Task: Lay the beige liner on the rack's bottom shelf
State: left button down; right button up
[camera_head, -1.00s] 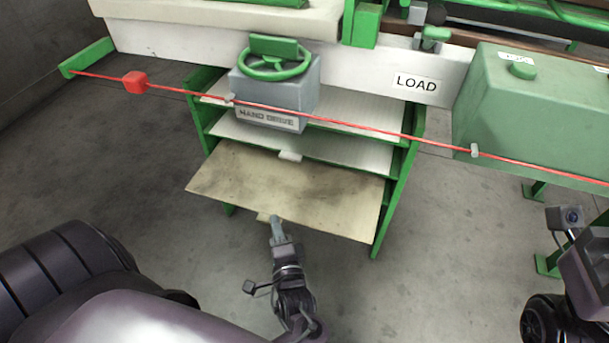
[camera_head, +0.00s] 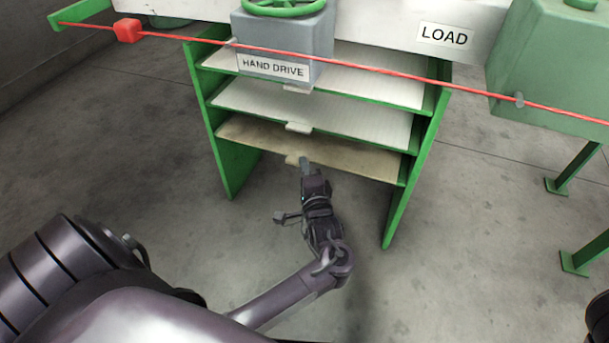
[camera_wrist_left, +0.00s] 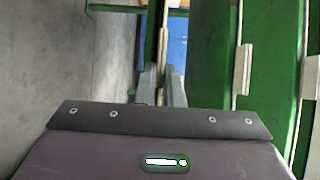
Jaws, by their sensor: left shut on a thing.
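The beige liner (camera_head: 310,148), stained darker in places, lies inside the rack (camera_head: 420,155) at its bottom level, under two shelves with white liners. Its front edge is near the rack's front. My left gripper (camera_head: 305,164) is shut on the liner's small front tab (camera_head: 294,159), below the rack's front. In the left wrist view the fingers (camera_wrist_left: 162,88) pinch the liner, seen as a thin edge (camera_wrist_left: 163,40). Whether the liner rests fully on the bottom shelf is hard to tell. My right gripper is out of view.
White liners (camera_head: 315,105) with front tabs fill the shelves above. A grey hand drive box (camera_head: 275,45) overhangs the rack's top front. A red cord (camera_head: 380,70) crosses in front. A green machine (camera_head: 560,60) stands right. The floor before the rack is clear.

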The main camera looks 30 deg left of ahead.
pick_arm(q)
jog(key=shift+f, duration=0.1)
jog(key=shift+f, duration=0.15)
jog(key=shift+f, duration=0.15)
jog(key=c, duration=1.6)
grip_release()
jog(key=shift+o, duration=0.2)
